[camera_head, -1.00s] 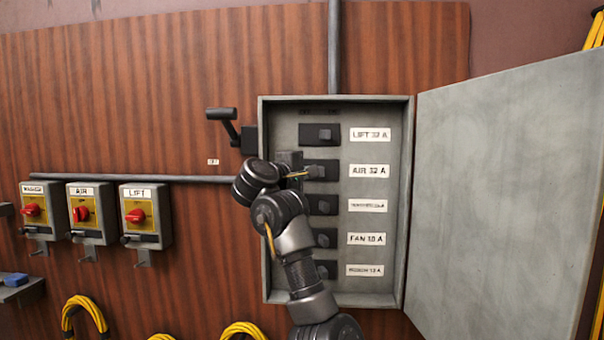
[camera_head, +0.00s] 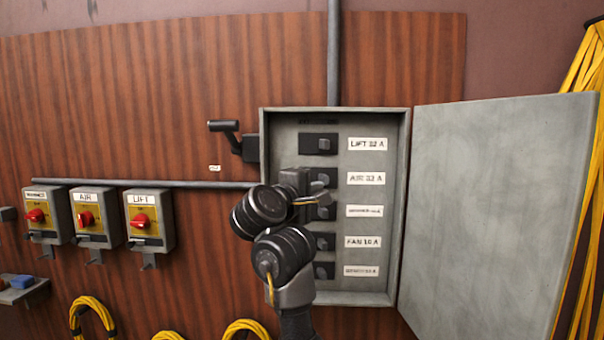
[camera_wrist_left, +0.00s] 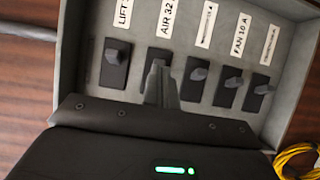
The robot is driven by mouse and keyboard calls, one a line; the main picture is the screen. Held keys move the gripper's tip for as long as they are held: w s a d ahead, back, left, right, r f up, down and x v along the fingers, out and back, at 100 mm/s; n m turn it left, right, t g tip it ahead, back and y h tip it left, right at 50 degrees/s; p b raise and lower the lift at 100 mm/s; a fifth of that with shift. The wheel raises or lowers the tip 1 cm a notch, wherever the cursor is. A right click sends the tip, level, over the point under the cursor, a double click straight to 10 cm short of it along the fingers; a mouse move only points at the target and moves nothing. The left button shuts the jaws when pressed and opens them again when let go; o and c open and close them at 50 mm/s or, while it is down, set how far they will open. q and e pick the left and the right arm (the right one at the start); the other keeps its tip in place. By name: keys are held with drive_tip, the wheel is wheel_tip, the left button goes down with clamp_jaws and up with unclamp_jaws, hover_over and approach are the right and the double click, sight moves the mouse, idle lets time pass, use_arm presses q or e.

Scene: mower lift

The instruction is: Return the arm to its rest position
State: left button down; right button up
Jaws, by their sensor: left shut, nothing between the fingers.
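My left arm reaches up from below in the head view. Its gripper (camera_head: 318,189) is shut and empty, in front of the left part of the open grey breaker box (camera_head: 408,150), and overlaps the AIR 32 A row. In the left wrist view the shut fingers (camera_wrist_left: 160,80) point at the box, with the breaker switches beyond them. The LIFT 32 A switch (camera_head: 322,144) is in clear view; the AIR switch is partly covered by the gripper. Whether the fingertips touch a switch cannot be told. My right gripper is out of view.
The box door (camera_head: 500,200) stands open to the right. A black lever (camera_head: 224,127) sticks out left of the box. Three switch boxes with red knobs, including LIFT (camera_head: 150,222), are on the wall at left. Yellow cables (camera_head: 245,328) hang below.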

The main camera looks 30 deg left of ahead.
use_arm(q)
drive_tip(key=shift+s+d+f, duration=0.15)
drive_tip(key=shift+d, duration=0.2)
idle(0.3)
